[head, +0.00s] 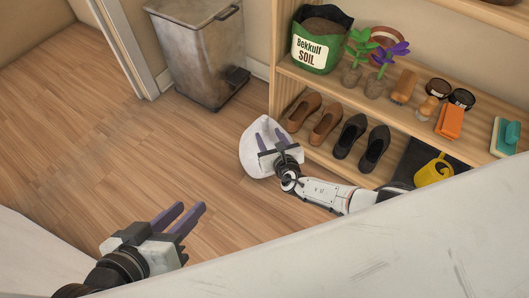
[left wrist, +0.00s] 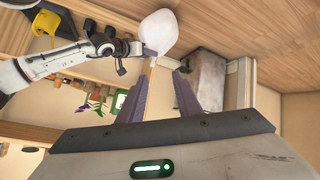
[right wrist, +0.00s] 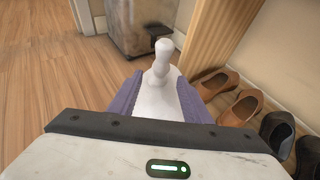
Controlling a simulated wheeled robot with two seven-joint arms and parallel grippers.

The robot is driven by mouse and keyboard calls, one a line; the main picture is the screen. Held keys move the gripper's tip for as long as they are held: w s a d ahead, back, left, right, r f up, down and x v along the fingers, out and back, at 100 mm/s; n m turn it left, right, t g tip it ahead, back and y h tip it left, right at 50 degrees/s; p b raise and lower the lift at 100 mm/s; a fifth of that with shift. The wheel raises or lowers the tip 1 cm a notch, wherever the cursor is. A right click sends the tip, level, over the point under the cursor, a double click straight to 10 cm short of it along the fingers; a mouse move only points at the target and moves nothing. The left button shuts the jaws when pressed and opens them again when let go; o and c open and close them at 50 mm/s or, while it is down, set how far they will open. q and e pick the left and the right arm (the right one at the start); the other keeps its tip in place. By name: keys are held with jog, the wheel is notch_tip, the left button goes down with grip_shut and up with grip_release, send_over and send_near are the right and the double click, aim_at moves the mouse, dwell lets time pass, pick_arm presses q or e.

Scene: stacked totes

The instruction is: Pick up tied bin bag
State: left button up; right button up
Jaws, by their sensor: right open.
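The tied bin bag (head: 249,152) is white and stands on the wood floor in front of the shelf. It also shows in the left wrist view (left wrist: 158,30). In the right wrist view its knotted neck (right wrist: 160,62) rises between the fingers of my right gripper (right wrist: 157,84). My right gripper (head: 271,143) is open over the bag, a finger on either side, and hides part of it. I cannot tell whether the fingers touch the bag. My left gripper (head: 190,211) is open and empty, well away from the bag at the lower left.
A metal pedal bin (head: 200,50) stands against the wall at the back. A wooden shelf (head: 330,82) on the right holds brown shoes (head: 325,122), black shoes (head: 374,148), a soil bag (head: 318,48) and a yellow watering can (head: 433,172). The floor left of the bag is clear.

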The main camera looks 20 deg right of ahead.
jog(key=b+x, duration=0.1)
jog(key=x, duration=0.1)
jog(key=shift+w+f, duration=0.2)
jog(key=shift+f, duration=0.15)
pick_arm(q)
jog(key=shift+w+d+r+t+h, duration=0.15)
jog(key=shift+d+r+h, duration=0.15)
jog(key=shift+r, duration=0.15)
jog(key=shift+d+r+t+h, duration=0.15)
jog(key=shift+d+r+h, duration=0.15)
jog(key=shift+r, duration=0.15)
pick_arm(e)
jog(key=shift+w+r, duration=0.1)
jog(key=shift+w, duration=0.1)
jog(key=shift+c, duration=0.4)
grip_shut()
jog(key=shift+s+d+f, duration=0.1)
jog(key=shift+s+f, duration=0.1)
jog(key=shift+f, duration=0.1)
jog(key=shift+r, duration=0.2)
